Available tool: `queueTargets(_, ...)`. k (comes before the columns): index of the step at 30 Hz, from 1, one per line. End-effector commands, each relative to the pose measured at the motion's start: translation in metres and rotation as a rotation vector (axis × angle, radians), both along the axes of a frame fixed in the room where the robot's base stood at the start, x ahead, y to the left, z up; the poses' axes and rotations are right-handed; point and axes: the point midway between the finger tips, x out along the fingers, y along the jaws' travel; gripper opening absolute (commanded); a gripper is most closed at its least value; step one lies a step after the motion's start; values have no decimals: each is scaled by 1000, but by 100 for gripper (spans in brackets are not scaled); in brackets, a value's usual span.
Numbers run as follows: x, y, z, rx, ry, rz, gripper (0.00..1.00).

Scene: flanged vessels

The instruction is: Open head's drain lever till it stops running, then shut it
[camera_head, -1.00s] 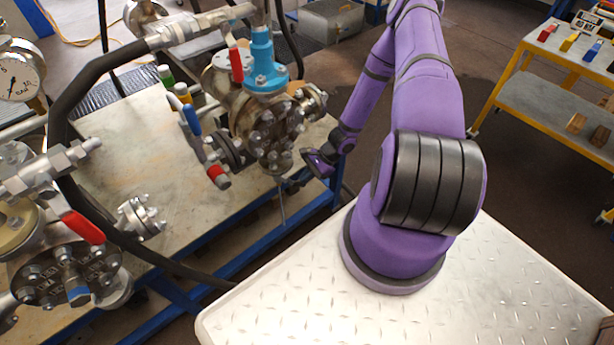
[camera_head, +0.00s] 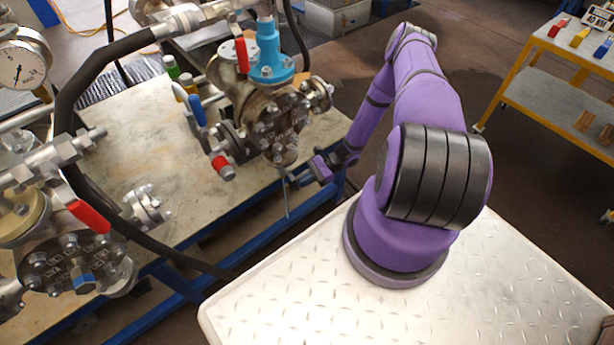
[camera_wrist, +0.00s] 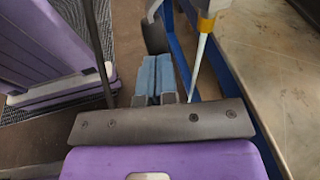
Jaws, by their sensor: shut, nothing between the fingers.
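The flanged vessel head (camera_head: 283,125) stands on the bench, with a light-blue fitting (camera_head: 268,50) on top. A thin pale stream (camera_head: 287,200) hangs below it; the wrist view shows it falling from a yellowish outlet (camera_wrist: 206,22) as a white streak (camera_wrist: 198,68). My gripper (camera_head: 298,180) is just right of the stream, low beside the bench edge. In the wrist view my gripper (camera_wrist: 154,68) has its blue-grey fingers together and empty. A dark flat piece (camera_wrist: 154,36) lies just beyond the fingertips; it may be the drain lever, and I cannot tell whether they touch.
A red-handled valve (camera_head: 241,54), a blue handle (camera_head: 197,110) and a red cap (camera_head: 222,167) crowd the head. Another vessel (camera_head: 70,262) stands at front left. A black hose (camera_head: 95,85) arches over the bench (camera_head: 165,135). A yellow-framed cart (camera_head: 545,95) is at right.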

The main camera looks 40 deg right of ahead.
Motion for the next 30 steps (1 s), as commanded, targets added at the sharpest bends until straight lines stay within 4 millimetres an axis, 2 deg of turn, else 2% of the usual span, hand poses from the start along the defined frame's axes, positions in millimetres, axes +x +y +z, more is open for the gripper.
queueTargets(12,0,13,-7,-4,-1,1,0)
queueTargets(30,-1,19,-8,0,0,5,0)
